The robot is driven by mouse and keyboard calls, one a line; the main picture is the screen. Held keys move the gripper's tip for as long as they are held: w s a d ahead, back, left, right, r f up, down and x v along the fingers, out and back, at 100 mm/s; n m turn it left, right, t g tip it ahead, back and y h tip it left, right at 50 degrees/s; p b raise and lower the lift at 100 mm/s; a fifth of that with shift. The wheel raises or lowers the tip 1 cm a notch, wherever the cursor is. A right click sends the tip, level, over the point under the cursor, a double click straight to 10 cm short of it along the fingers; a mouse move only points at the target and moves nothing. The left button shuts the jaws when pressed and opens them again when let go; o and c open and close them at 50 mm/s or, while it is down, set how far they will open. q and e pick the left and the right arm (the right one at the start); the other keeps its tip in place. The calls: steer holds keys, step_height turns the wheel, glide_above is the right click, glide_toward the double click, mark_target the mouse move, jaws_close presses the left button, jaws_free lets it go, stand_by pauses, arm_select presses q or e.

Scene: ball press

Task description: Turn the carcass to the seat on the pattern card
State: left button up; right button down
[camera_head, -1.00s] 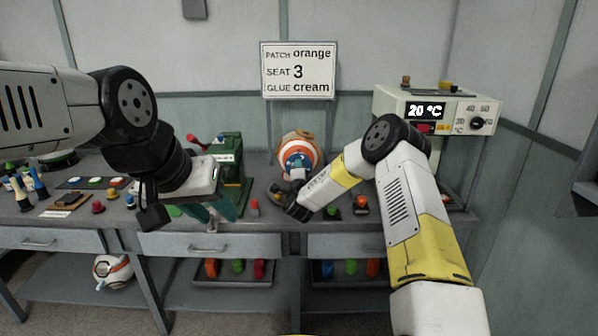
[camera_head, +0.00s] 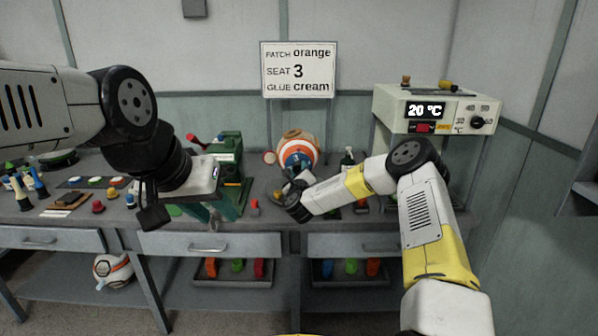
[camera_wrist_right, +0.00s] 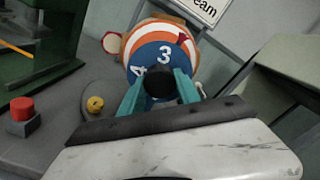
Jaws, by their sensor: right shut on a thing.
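The carcass (camera_head: 299,143), a ball with orange, white and blue bands, sits on the bench at the back middle. In the right wrist view the carcass (camera_wrist_right: 155,50) shows a blue face with the number 3 near the top and 4 to its left. My right gripper (camera_wrist_right: 160,88) has its teal fingers on a dark round knob on the carcass's near side; in the head view the arm hides the contact. My left gripper (camera_head: 212,208) hangs empty before the green press, fingers apart. The pattern card (camera_head: 298,69) reads patch orange, seat 3, glue cream.
The green press (camera_head: 229,165) stands left of the carcass. A heater unit (camera_head: 437,110) reading 20 °C stands at right. Small coloured pieces crowd the bench's left side.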

steer(key=shift+f+m, duration=0.1)
steer(key=shift+m, duration=1.5)
steer(key=c, duration=0.9)
jaws_free()
steer(key=shift+o, duration=0.2)
steer(key=s, duration=0.7)
steer(key=shift+s, duration=0.4)
